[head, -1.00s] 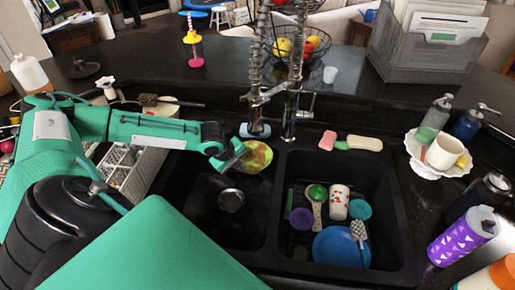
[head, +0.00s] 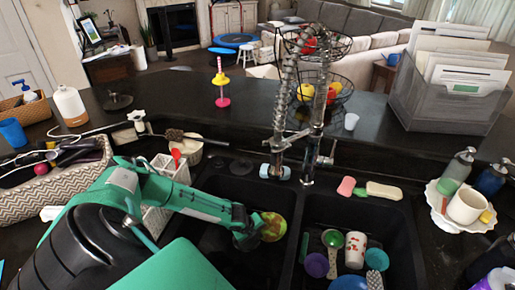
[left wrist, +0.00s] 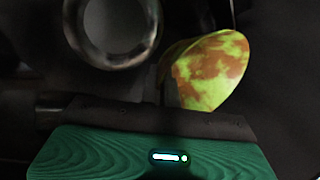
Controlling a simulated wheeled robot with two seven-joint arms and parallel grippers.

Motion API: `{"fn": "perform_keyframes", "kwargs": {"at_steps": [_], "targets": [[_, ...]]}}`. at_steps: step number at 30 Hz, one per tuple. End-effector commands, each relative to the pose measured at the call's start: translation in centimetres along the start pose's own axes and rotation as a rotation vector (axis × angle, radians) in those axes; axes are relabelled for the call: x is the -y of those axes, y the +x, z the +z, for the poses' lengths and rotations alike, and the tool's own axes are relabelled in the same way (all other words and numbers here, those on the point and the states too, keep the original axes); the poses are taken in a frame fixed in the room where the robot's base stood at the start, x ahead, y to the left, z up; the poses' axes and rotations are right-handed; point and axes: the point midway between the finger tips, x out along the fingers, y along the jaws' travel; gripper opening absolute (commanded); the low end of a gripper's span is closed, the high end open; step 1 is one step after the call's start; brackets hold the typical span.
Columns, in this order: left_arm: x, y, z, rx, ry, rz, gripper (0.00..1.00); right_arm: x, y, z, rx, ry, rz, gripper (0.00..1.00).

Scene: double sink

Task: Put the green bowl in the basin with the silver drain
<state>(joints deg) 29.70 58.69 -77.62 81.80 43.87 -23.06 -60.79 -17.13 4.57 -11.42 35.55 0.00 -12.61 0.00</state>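The green bowl (head: 273,227), mottled with orange-red, is tilted at the left gripper's tip, over or inside the dark left basin (head: 236,190). My left gripper (head: 247,236) appears shut on its edge. In the left wrist view the bowl (left wrist: 212,72) stands out beyond the dark finger (left wrist: 150,120). The silver drain (left wrist: 115,58) shows there as a ring at the upper left, beside the bowl. In the head view my arm and gripper hide the drain. Whether the bowl touches the basin floor, I cannot tell. My right gripper is not in view.
The right basin holds a purple cup (head: 316,265), a green scoop (head: 333,239), a patterned cup (head: 355,249) and a blue bowl (head: 348,283). The faucet (head: 309,160) rises behind the divider. A pink sponge (head: 347,186) lies on the back rim.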

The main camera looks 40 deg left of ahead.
Motion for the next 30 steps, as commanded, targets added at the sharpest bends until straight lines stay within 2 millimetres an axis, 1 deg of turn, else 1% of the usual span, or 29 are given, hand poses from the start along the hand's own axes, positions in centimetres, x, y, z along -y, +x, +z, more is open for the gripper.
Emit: {"fn": "perform_keyframes", "kwargs": {"at_steps": [3,6,14,18,20,22,30], "targets": [[-0.6,1.4,-0.1,-0.001,0.0,0.001,0.0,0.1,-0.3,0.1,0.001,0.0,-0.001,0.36],[-0.9,2.0,-0.1,-0.001,0.0,0.0,0.0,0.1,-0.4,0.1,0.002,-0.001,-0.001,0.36],[-1.0,2.1,-0.1,-0.001,0.0,-0.001,0.0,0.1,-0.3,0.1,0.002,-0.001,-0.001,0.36],[-1.2,2.6,-0.1,-0.001,0.0,-0.001,0.0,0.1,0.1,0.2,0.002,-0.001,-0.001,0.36],[-1.2,2.5,0.0,-0.001,0.0,0.0,0.1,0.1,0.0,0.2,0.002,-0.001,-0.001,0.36],[-1.2,2.5,-0.1,-0.001,0.0,0.0,0.24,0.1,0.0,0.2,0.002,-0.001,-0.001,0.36],[-1.1,2.4,0.0,-0.001,0.0,0.0,0.24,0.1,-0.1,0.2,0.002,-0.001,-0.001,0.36]]}}
